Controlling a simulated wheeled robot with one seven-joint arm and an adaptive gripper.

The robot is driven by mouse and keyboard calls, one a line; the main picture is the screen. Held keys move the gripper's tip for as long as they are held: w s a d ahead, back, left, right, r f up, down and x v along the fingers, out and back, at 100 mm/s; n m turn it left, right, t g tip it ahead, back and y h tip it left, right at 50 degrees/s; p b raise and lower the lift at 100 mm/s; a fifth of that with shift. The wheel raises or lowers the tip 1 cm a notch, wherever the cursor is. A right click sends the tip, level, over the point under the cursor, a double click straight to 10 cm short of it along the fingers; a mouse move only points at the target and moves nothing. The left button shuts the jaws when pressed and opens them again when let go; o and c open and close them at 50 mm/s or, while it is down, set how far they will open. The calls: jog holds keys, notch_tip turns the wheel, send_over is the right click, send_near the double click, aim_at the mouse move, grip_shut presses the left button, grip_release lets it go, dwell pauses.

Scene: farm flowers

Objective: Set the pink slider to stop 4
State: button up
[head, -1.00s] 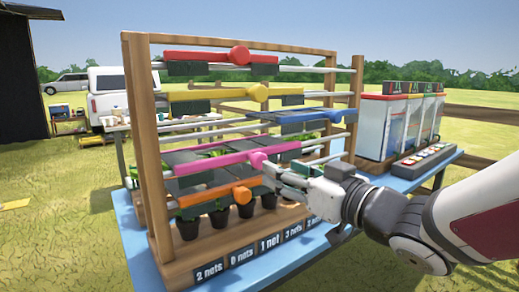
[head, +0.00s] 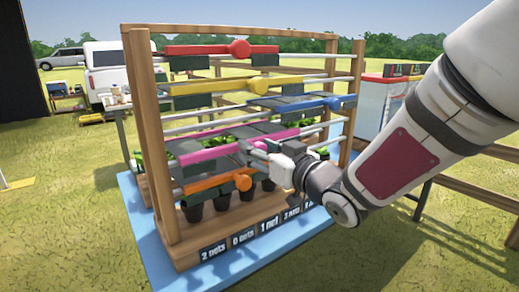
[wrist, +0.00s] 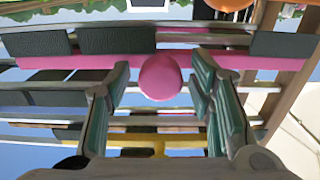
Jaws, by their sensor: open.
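The pink slider (head: 210,152) is a long bar on a low rail of the wooden frame, above the orange slider (head: 208,183). In the head view my gripper (head: 255,150) is at the bar and hides its round knob. In the wrist view the pink knob (wrist: 160,77) sits between the two open fingers of my gripper (wrist: 161,70), with a gap on each side. The pink bar (wrist: 105,61) runs across behind it.
Red (head: 205,50), yellow (head: 210,88) and blue (head: 300,102) sliders sit on rails above. Potted plants (head: 220,197) stand below. The frame rests on a blue table (head: 150,225). A dispenser (head: 375,100) stands behind to the right. Grass in front is clear.

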grip_shut()
jog(key=w+d+p, duration=0.2)
jog(key=w+d, duration=0.5)
jog(key=d, duration=0.3)
jog(key=w+d+p, duration=0.2)
jog(key=w+d, duration=0.6)
jog(key=d, duration=0.3)
jog(key=shift+w, duration=0.15)
jog(key=shift+d+r, duration=0.1)
grip_release()
jog(key=v, duration=1.2)
